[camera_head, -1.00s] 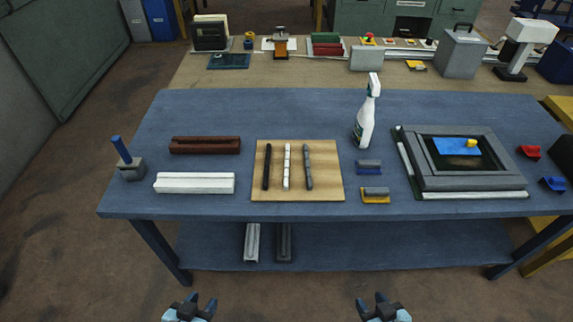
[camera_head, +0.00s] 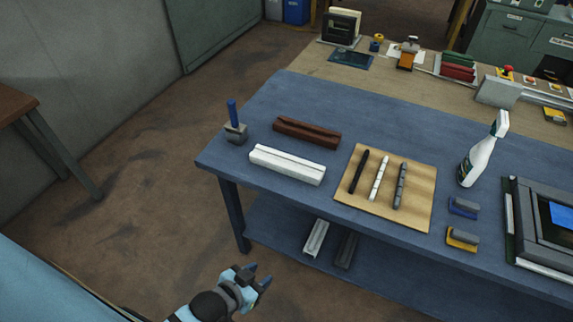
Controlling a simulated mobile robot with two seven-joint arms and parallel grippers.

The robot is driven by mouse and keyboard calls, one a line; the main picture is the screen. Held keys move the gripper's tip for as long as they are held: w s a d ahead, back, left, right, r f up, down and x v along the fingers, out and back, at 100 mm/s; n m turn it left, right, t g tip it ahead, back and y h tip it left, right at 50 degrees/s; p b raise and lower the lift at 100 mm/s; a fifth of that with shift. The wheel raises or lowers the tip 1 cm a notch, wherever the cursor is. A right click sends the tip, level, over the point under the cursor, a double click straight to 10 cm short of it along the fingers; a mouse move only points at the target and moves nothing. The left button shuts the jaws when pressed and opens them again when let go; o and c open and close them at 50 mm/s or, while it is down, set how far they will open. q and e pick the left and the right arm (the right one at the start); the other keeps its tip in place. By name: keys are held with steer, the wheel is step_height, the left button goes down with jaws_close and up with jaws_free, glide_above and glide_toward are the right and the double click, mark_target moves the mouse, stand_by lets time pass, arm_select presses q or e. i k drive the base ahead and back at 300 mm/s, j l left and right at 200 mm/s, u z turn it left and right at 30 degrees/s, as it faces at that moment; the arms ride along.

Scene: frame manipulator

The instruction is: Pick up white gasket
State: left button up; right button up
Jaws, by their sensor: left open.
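The white gasket (camera_head: 378,179) is a thin white strip lying on a light wooden board (camera_head: 413,215) on the blue table. It lies between a black strip (camera_head: 359,171) and a grey strip (camera_head: 400,186), apart from both. My left gripper (camera_head: 259,277) is open and empty, low in front of the table's front edge, well away from the gasket. My right gripper is out of the view.
A white block (camera_head: 287,165) and a brown block (camera_head: 306,133) lie left of the board. A blue-handled tool (camera_head: 235,125) stands at the table's left corner. A spray bottle (camera_head: 482,150), two small handled blocks and a grey frame (camera_head: 540,235) are to the right.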

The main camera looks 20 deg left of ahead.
mark_target(382, 167)
steer(key=i+l+u, duration=0.15)
steer(key=l, duration=0.2)
steer(key=i+l+u, duration=0.15)
steer(key=l, duration=0.25)
steer(key=l+u, duration=0.2)
steer(key=l, duration=0.2)
steer(key=u, duration=1.15)
